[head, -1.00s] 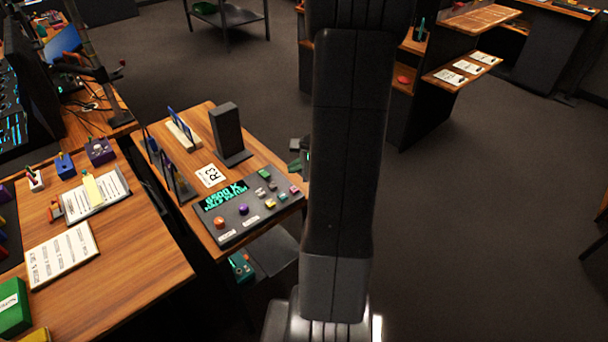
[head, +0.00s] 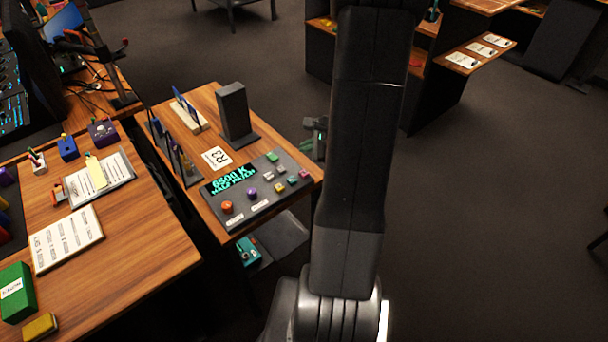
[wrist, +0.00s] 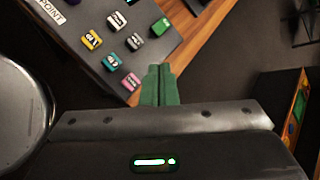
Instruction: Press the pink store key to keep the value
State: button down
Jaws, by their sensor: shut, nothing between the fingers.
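The dark trackball panel (head: 262,201) lies on a small wooden desk, with a lit display (head: 232,179) reading 6500 K. The pink store key (head: 304,173) is at the panel's right end and also shows in the wrist view (wrist: 131,82), near the panel's edge. My gripper (wrist: 159,70) is shut and empty, its green fingers together. In the wrist view the fingertips appear just right of the pink key, apart from it, over the wooden edge. In the head view my gripper (head: 320,125) is partly hidden behind my arm, beyond the panel's right end.
Green (wrist: 160,27), grey (wrist: 135,42), white (wrist: 117,20), yellow (wrist: 92,40) and teal (wrist: 112,62) keys sit close to the pink one. An orange knob (head: 227,207) and a purple ball (head: 252,192) are farther left. A dark upright block (head: 233,110) stands behind the panel.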

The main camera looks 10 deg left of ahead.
aim_at(307, 174)
notch_tip(307, 174, down, 7)
jog(key=b, duration=0.5)
jog(key=shift+f, duration=0.1)
dwell(1.7)
jog(key=shift+f+b, duration=0.3)
jog(key=shift+b, duration=0.35)
jog(key=shift+f+b, duration=0.45)
jog(key=shift+b, duration=0.05)
dwell(0.4)
jog(key=shift+r, duration=0.15)
jog(key=shift+r+p, duration=0.7)
jog(key=shift+r, duration=0.05)
jog(key=shift+r+p, duration=1.9)
jog(key=shift+r, duration=0.6)
